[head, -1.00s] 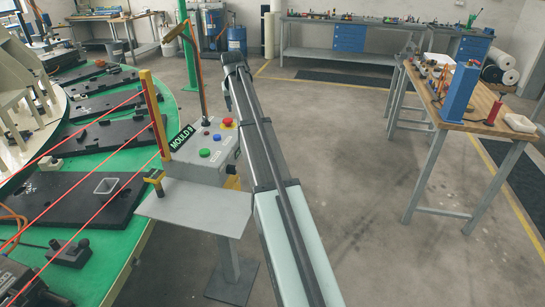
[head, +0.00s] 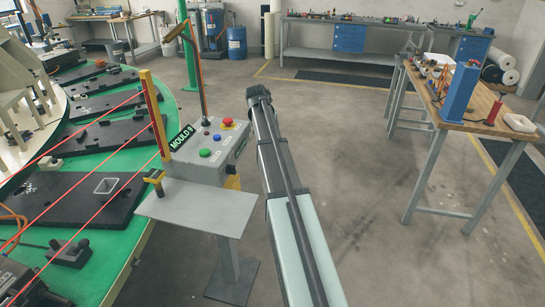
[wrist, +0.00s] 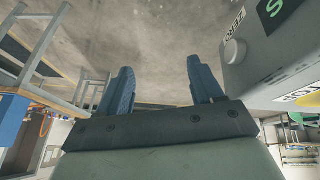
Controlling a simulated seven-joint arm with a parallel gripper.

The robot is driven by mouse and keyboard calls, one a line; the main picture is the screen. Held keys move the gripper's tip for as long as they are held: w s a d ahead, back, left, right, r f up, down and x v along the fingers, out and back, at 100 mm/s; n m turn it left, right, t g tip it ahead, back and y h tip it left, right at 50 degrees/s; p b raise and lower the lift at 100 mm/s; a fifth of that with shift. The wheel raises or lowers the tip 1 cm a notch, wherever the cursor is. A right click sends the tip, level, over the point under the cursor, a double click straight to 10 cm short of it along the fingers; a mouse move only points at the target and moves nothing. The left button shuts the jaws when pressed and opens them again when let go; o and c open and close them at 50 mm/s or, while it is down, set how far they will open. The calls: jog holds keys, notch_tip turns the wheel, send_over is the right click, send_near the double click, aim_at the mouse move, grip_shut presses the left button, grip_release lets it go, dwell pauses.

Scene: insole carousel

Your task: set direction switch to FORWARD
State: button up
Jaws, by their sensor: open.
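The grey control box (head: 196,165) labelled MOULD stands on a post left of my arm. Its top has a red mushroom button (head: 228,122), green and blue buttons and a small black lever (head: 206,122). I cannot tell for sure which control is the direction switch. In the wrist view the box (wrist: 265,60) is at the right, upside down, with a round grey knob (wrist: 235,52) by a ZERO label and another label cut off. My gripper (wrist: 166,75) is open and empty, apart from the box. In the head view my arm hides its fingers.
A grey shelf plate (head: 196,208) sticks out at the front of the box. The green carousel (head: 133,232) with black moulds is at the left, with red lines beside a yellow post (head: 153,110). A workbench (head: 480,118) stands at the right. The floor between is clear.

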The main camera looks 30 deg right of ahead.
jog(key=s+f+g, duration=0.1)
jog(key=s+f, duration=0.3)
jog(key=f, duration=0.6)
jog(key=shift+s+a, duration=0.15)
jog(key=shift+s, duration=0.2)
jog(key=s+f+y, duration=0.1)
jog(key=s+f, duration=0.2)
jog(key=f, duration=0.6)
jog(key=s+a+f+n+g+y, duration=0.1)
jog(key=s+a+f, duration=0.4)
jog(key=f, duration=0.3)
jog(key=s+a+f+n+g, duration=0.1)
jog(key=s+a+f, duration=0.4)
jog(key=s+f, duration=0.15)
jog(key=s+a+f+g+y, duration=0.1)
jog(key=s+a+f, duration=0.4)
jog(key=f, duration=0.4)
jog(key=s+a+f+n+g, duration=0.1)
jog(key=s+a, duration=0.4)
jog(key=s, duration=0.6)
jog(key=s+a+f+n+g, duration=0.2)
jog(key=s+a+f, duration=0.4)
jog(key=s, duration=0.6)
jog(key=s+a+f+n+g+y, duration=0.1)
jog(key=s+a+f+g, duration=0.2)
jog(key=s, duration=0.9)
jog(key=a, duration=0.3)
jog(key=shift+a+f, duration=0.15)
jog(key=shift+f, duration=0.25)
jog(key=shift+s, duration=0.1)
